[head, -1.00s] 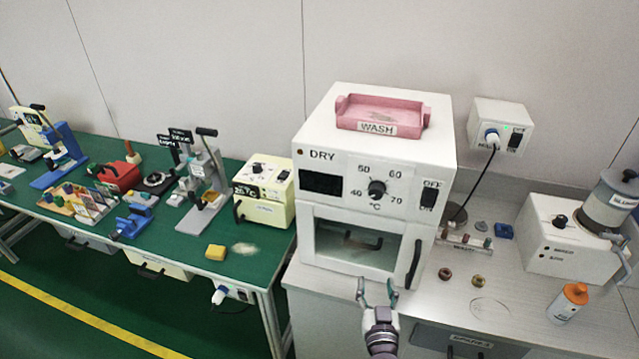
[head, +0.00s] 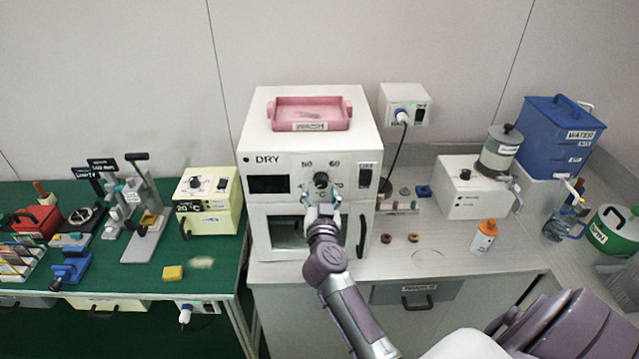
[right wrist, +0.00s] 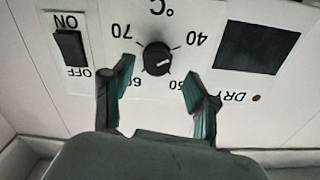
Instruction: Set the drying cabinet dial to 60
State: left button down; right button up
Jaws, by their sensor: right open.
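The white drying cabinet (head: 285,132) stands on the right bench. Its front has a dark display, a black dial (head: 321,180), a switch and a windowed door below. The dial also shows upside down in the right wrist view (right wrist: 157,58), ringed by 40, 50, 60 and 70. A pale mark on the knob lies toward the 40 and 50 side. My right gripper (head: 322,194) is open in front of the dial. In the right wrist view its fingers (right wrist: 160,72) lie either side of the knob, apart from it, partly covering 50 and 60. My left gripper is not in view.
A pink wash tray (head: 310,126) sits on the cabinet. The ON/OFF switch (right wrist: 70,48) is close beside the dial. A wall socket box (head: 404,104) with a cable is to the right. A yellowish box (head: 209,205) stands left on the green bench.

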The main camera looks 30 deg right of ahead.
aim_at(321, 185)
jog(key=shift+x, duration=1.2)
jog(key=shift+w+d+f, duration=0.1)
jog(key=shift+w+d, duration=0.05)
jog(key=shift+d, duration=0.35)
jog(key=shift+c, duration=0.2)
jog(key=c, duration=0.8)
grip_shut()
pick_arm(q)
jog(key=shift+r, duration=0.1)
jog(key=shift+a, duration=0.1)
